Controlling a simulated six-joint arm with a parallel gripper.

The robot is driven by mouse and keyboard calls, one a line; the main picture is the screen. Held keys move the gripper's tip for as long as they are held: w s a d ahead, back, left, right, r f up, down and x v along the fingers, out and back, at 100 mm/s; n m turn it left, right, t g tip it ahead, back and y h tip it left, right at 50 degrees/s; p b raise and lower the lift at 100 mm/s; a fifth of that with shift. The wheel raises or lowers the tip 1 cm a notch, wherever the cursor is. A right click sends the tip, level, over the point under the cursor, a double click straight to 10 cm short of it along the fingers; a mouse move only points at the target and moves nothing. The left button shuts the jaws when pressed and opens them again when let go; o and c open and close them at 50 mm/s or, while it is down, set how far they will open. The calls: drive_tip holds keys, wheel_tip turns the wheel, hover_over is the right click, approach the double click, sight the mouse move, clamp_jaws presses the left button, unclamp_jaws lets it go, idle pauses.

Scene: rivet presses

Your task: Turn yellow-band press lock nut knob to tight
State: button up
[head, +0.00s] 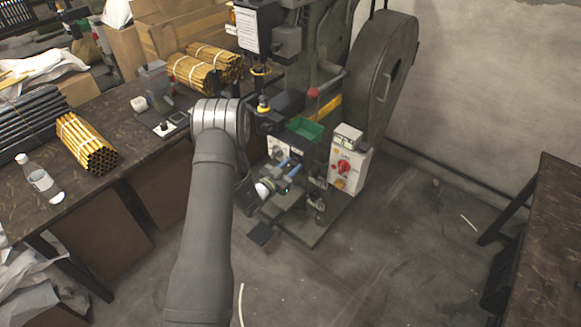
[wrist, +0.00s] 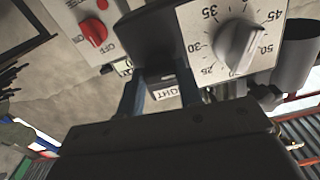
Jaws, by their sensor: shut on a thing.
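The yellow-band press (head: 326,108) stands at the centre right in the head view, dark green with a yellow stripe. My gripper (head: 287,168), with blue fingers, is low at the front of this press. In the wrist view my gripper (wrist: 160,88) is shut on a dark part, the lock nut knob (wrist: 160,70), which sits between the blue fingertips. The knob is mostly hidden and its turn angle cannot be told. A small white label (wrist: 165,92) ending in "IGHT" shows between the fingers.
A white dial panel with a grey pointer knob (wrist: 238,45) is close to the right of my fingers. A control box with a red switch (wrist: 94,33) is at left; it also shows in the head view (head: 343,168).

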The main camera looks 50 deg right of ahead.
drive_tip(key=m, duration=0.4)
drive_tip(key=shift+m, duration=0.3)
drive_tip(key=m, duration=0.4)
drive_tip(key=shift+m, duration=0.3)
drive_tip(key=m, duration=0.3)
drive_tip(key=shift+m, duration=2.4)
drive_tip(key=shift+f, duration=0.1)
drive_tip(key=o, duration=1)
drive_tip(key=a, duration=1.7)
drive_tip(key=shift+a, duration=0.25)
